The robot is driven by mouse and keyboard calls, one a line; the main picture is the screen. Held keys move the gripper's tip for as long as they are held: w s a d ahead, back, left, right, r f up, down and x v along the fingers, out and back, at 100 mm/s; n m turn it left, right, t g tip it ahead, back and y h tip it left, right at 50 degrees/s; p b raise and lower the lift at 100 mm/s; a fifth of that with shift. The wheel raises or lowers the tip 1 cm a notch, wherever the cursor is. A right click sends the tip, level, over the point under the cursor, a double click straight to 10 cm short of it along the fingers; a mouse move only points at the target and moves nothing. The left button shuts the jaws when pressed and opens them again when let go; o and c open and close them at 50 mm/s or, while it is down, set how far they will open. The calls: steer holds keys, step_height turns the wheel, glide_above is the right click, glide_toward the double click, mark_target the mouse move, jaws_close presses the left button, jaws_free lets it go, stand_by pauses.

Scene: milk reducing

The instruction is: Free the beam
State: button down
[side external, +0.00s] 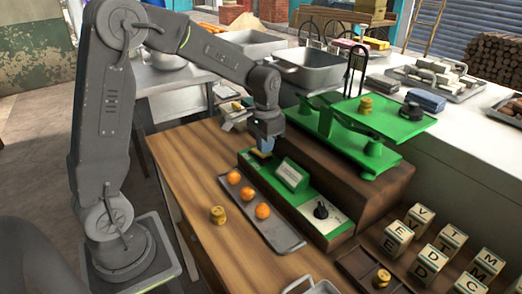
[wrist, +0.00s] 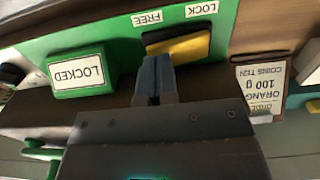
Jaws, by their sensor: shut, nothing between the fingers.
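A green balance scale (side external: 345,113) with two pans stands on a brown box behind the green control strip. The strip carries a sign (side external: 292,175), which reads LOCKED in the wrist view (wrist: 78,72). A yellow and black switch (wrist: 182,47) sits by the labels FREE (wrist: 147,18) and LOCK (wrist: 201,9); the wrist view is upside down. My gripper (side external: 265,148) is shut and empty, pointing down at the strip's far-left end. Its blue fingertips (wrist: 154,78) are right at the switch's edge. I cannot tell whether they touch it.
A grey tray (side external: 283,239) with three oranges (side external: 233,178) lies in front of the strip. A black knob (side external: 322,211) is at the strip's right end. Letter blocks (side external: 430,262) stand at right.

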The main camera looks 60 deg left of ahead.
steer(key=shift+f, duration=0.55)
steer(key=shift+r, duration=3.55)
steer(key=shift+d, duration=0.1)
steer(key=s+d+r+t, duration=0.2)
steer(key=s+d, duration=0.3)
steer(key=s, duration=0.4)
steer(key=s+d+r+t, duration=0.2)
steer(key=s+d, duration=0.3)
steer(key=s, duration=0.5)
steer(key=shift+r+t, duration=0.15)
steer(key=shift+t, duration=0.65)
